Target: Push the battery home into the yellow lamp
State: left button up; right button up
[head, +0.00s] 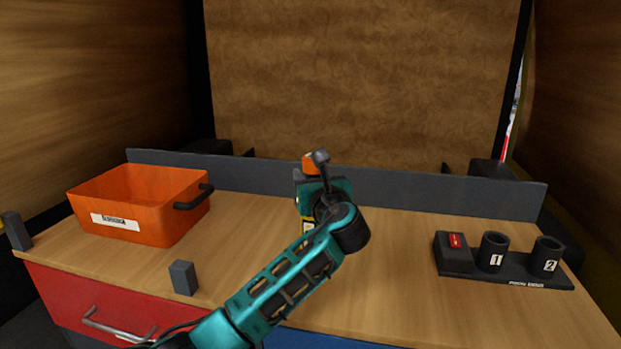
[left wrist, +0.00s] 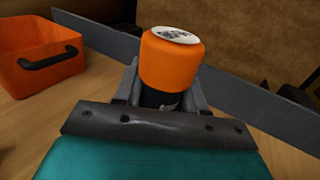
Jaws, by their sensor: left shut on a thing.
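The battery (left wrist: 172,60) has an orange cap with a pale printed label on top and a dark body. In the left wrist view it stands between the fingers of my left gripper (head: 309,177), which is shut on it. In the head view only its orange top (head: 310,161) shows above the gripper. A small yellow part with a pale label, apparently the yellow lamp (head: 307,225), shows just below the gripper, mostly hidden by my arm. I cannot tell how deep the battery sits in it. My right gripper is not in view.
An orange bin (head: 150,215) with dark handles stands at the left of the wooden bench. A small dark block (head: 183,278) stands near the front edge. A black holder (head: 510,272) with two numbered cups and a red switch is at the right. A grey rail (head: 430,190) runs along the back.

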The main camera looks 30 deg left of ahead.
pick_arm(q)
jog(key=shift+f, duration=0.25)
jog(key=shift+r, duration=0.3)
dwell(0.4)
jog(key=o, duration=1.2)
jog(key=v, duration=1.3)
jog(key=shift+s, duration=0.1)
jog(key=shift+a, duration=0.1)
